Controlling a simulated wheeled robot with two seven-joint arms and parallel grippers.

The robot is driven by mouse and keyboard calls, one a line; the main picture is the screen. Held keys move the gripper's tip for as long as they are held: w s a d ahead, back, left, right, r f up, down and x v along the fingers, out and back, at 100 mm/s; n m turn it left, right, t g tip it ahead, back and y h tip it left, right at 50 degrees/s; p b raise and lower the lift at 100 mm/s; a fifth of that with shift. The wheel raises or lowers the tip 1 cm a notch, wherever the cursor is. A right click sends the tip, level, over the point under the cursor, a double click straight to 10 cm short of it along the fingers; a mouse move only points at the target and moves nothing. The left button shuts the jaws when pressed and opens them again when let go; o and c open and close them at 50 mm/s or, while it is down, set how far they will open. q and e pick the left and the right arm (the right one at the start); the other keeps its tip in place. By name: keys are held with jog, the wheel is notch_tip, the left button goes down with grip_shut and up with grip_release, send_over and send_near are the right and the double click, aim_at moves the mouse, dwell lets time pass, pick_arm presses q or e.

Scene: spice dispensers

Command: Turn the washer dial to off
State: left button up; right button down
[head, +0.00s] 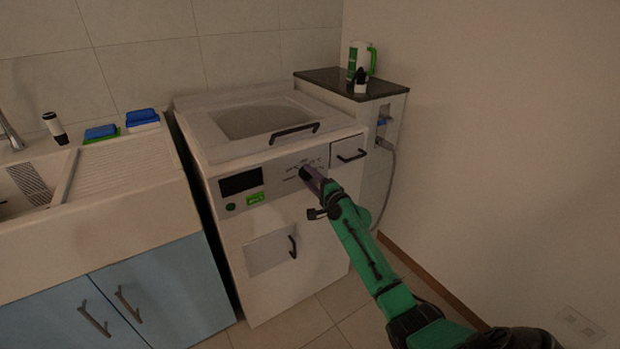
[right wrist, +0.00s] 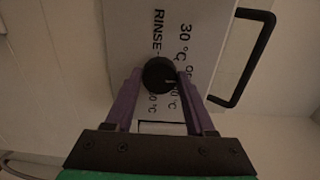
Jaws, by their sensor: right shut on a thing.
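The white washer (head: 290,225) stands against the wall, with its control panel on the upper front. Its round black dial (right wrist: 157,73) shows in the right wrist view, with a small pale mark on its lower right part. Printed labels around it include "RINSE", "30 °C" and a partly covered word beginning with "O". My right gripper (right wrist: 160,76) is shut on the dial, one purple finger on each side. In the head view the right gripper (head: 312,179) is at the panel and hides the dial. My left gripper is not in view.
A black drawer handle (right wrist: 262,60) stands out beside the panel. The washer also has a lid handle (head: 294,131) and a lower door handle (head: 293,246). A sink counter (head: 110,205) is at left, and a dark-topped cabinet (head: 330,84) is at the back right.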

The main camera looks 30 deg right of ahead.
jog(key=shift+c, duration=1.2)
grip_release()
jog(key=shift+s, duration=0.1)
jog(key=shift+s, duration=0.3)
jog(key=s+p, duration=0.1)
jog(key=s, duration=1.2)
jog(key=shift+s, duration=0.4)
